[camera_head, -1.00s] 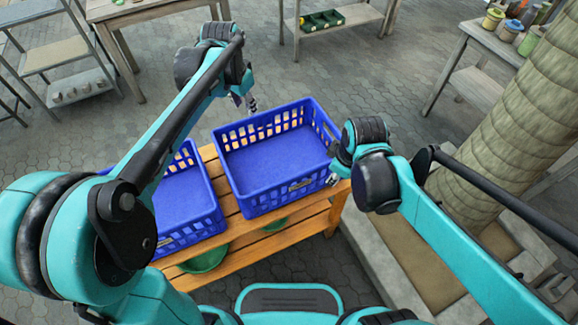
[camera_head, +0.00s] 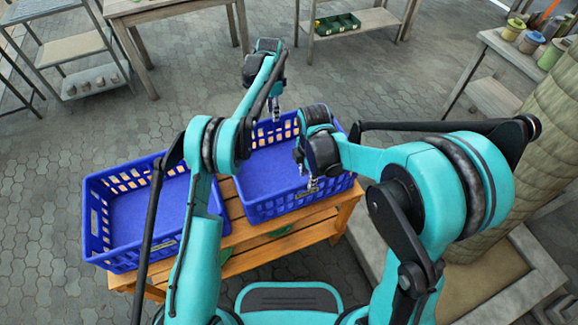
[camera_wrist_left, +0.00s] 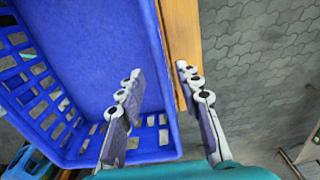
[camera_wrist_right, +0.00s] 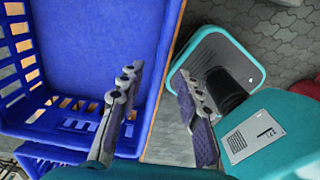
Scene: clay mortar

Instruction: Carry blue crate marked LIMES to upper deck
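Two blue slatted crates stand side by side on a wooden slatted rack (camera_head: 330,215). The right crate (camera_head: 268,172) and the left crate (camera_head: 135,215) look empty; their small labels are unreadable. My left gripper (camera_head: 275,112) is open at the right crate's far side. In the left wrist view, the left gripper (camera_wrist_left: 158,85) has one finger inside the crate (camera_wrist_left: 90,45) and one outside. My right gripper (camera_head: 312,186) is open at its near side. In the right wrist view, the right gripper (camera_wrist_right: 160,90) straddles the wall of the crate (camera_wrist_right: 95,45). My forearms hide parts of both crates.
A green round thing (camera_head: 280,232) shows below the rack's top slats. A thick wrapped trunk (camera_head: 530,165) rises at right from a low kerbed bed. Tables (camera_head: 165,8) and shelves stand behind. Paved floor (camera_head: 45,170) is free at left.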

